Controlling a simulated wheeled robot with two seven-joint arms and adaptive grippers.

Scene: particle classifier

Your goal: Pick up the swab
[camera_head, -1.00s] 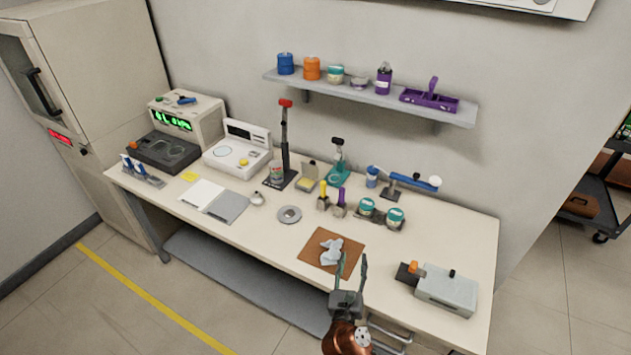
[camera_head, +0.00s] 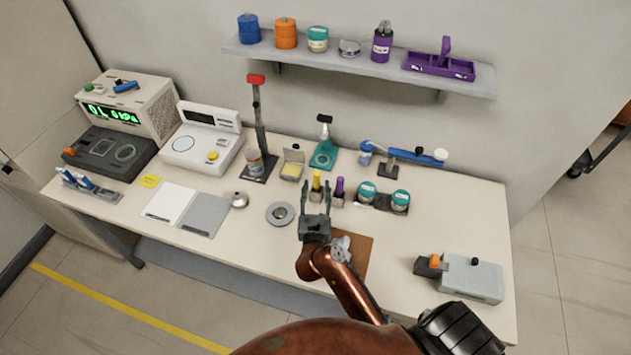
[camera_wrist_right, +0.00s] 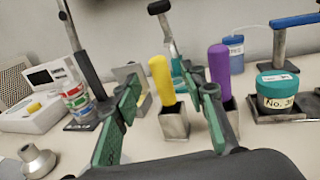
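The frames do not make clear which thing is the swab. A yellow-handled tool (camera_head: 316,182) and a purple-handled tool (camera_head: 339,187) stand upright in small metal holders. They also show in the right wrist view, yellow (camera_wrist_right: 162,80) and purple (camera_wrist_right: 220,72). A crumpled white cloth (camera_head: 341,248) lies on a brown mat (camera_head: 362,253), partly hidden by my right arm. My right gripper (camera_head: 315,192) is open and empty over the table, in front of the yellow handle. In the wrist view the yellow handle appears between its fingers (camera_wrist_right: 158,85). My left gripper is out of view.
A round metal dish (camera_head: 280,213) lies left of the gripper. Teal-lidded jars (camera_head: 400,200) stand to its right. A red-topped stand (camera_head: 258,125), a scale (camera_head: 200,145) and a blue-armed holder (camera_head: 410,154) stand behind. A grey box device (camera_head: 470,278) is front right.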

